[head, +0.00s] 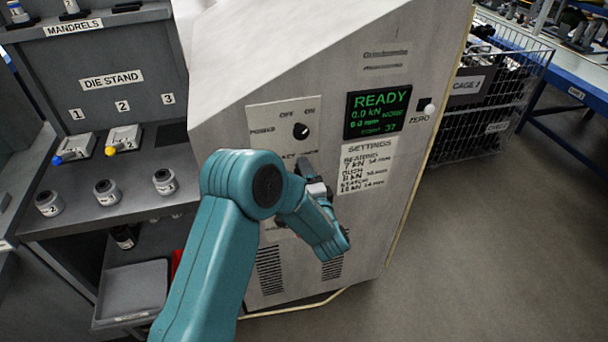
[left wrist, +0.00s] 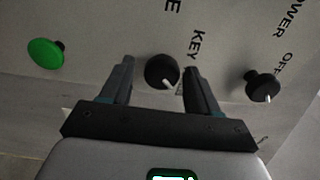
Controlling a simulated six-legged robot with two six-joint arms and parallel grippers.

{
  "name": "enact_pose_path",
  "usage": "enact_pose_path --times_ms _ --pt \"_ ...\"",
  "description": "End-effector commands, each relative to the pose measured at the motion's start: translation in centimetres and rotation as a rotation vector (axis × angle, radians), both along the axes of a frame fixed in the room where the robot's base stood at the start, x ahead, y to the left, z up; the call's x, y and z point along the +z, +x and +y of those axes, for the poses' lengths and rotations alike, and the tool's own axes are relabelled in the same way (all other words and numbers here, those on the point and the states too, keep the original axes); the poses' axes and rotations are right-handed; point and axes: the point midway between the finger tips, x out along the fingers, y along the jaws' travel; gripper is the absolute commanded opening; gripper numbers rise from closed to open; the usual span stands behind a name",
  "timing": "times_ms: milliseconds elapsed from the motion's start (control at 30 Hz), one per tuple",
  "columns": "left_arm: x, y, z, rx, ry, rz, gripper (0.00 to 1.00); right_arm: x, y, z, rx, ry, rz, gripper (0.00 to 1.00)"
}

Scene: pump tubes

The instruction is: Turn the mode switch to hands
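The mode switch appears to be the round black knob (left wrist: 162,71) with a white pointer mark in the left wrist view. The word KEY and a cut-off letter E are printed beside it. My left gripper (left wrist: 158,75) is open, with one finger on each side of this knob; I cannot tell whether they touch it. In the head view my left gripper (head: 306,172) is at the machine panel below the power knob (head: 301,131), and my arm hides the mode switch. The power knob also shows in the left wrist view (left wrist: 263,86). My right gripper is not in view.
A green button (left wrist: 45,53) sticks out on the other side of the mode switch. The machine's screen (head: 377,110) reads READY, above a settings sheet (head: 368,167). A die stand shelf (head: 85,212) is at left; a wire cage (head: 485,115) and open floor are at right.

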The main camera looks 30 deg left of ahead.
Motion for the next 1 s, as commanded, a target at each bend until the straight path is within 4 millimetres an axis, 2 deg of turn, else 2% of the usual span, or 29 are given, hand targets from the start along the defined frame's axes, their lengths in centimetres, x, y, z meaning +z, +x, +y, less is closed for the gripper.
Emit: enact_pose_path --times_ms 300,433,800,1000 --pt "0.1 0.0 -0.1 0.000 0.000 -0.003 0.65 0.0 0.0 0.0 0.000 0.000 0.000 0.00" --pt "0.0 -0.8 -1.1 -0.003 -0.001 -0.002 0.65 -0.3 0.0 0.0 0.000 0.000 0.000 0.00" --pt "0.0 -6.8 -8.3 -0.007 0.001 -0.002 0.65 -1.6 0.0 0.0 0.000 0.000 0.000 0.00" --pt "0.0 -9.4 -11.3 -0.005 0.001 -0.002 0.65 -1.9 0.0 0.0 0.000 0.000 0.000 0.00"
